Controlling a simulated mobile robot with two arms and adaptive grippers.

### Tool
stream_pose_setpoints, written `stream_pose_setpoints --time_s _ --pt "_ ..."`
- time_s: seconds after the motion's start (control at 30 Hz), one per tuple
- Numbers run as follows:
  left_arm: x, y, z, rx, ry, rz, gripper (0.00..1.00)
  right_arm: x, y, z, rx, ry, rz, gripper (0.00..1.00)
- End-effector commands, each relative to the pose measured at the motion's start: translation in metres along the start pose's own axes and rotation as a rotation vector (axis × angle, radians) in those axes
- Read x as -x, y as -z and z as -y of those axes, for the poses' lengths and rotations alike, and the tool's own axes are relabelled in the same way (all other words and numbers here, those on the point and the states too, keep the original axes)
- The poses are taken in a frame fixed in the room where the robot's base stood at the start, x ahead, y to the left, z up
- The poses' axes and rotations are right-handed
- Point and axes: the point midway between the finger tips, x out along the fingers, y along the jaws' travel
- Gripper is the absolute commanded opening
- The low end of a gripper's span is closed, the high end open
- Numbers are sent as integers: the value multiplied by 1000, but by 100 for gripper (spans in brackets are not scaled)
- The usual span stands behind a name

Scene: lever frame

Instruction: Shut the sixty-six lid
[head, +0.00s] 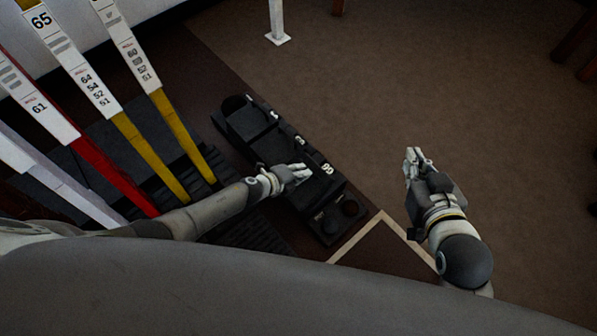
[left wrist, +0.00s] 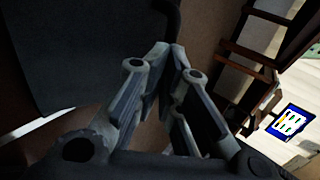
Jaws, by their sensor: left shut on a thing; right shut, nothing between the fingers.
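A long black box (head: 262,148) with several lidded sections lies on the dark floor in the head view. White numerals mark its sections, and the 66 (head: 327,168) sits near its lower right end. My left gripper (head: 304,172) is at the sixty-six lid (head: 318,184), just beside the numeral, with its fingers shut on the lid. The lid's exact angle is hard to tell. In the left wrist view the fingers (left wrist: 172,52) come together by a dark panel (left wrist: 90,50). My right gripper (head: 411,154) is shut and empty, right of the box.
Several tall levers, red (head: 112,178), yellow (head: 155,158) and white, with number plates, stand left of the box. Round dark fittings (head: 347,207) are at the box's lower end. A white post (head: 277,30) stands at the back. Brown floor (head: 430,80) is open on the right.

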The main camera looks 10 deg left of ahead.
Motion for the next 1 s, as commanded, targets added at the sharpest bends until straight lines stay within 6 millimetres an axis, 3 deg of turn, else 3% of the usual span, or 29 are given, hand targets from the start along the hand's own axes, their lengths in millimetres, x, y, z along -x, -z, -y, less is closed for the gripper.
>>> stream_pose_setpoints --time_s 0.03,0.3,0.73,1.0 --pt "0 0 -11 4 -18 3 0 0 -3 0 0 -1 12 0" --pt "-1 1 -6 2 -9 -1 32 0 -2 0 0 -1 8 0" --pt "2 0 -3 -2 -5 -2 32 0 -1 0 0 -1 5 0" --pt "30 -1 -3 -4 -5 -2 32 0 -1 0 0 -1 6 0"
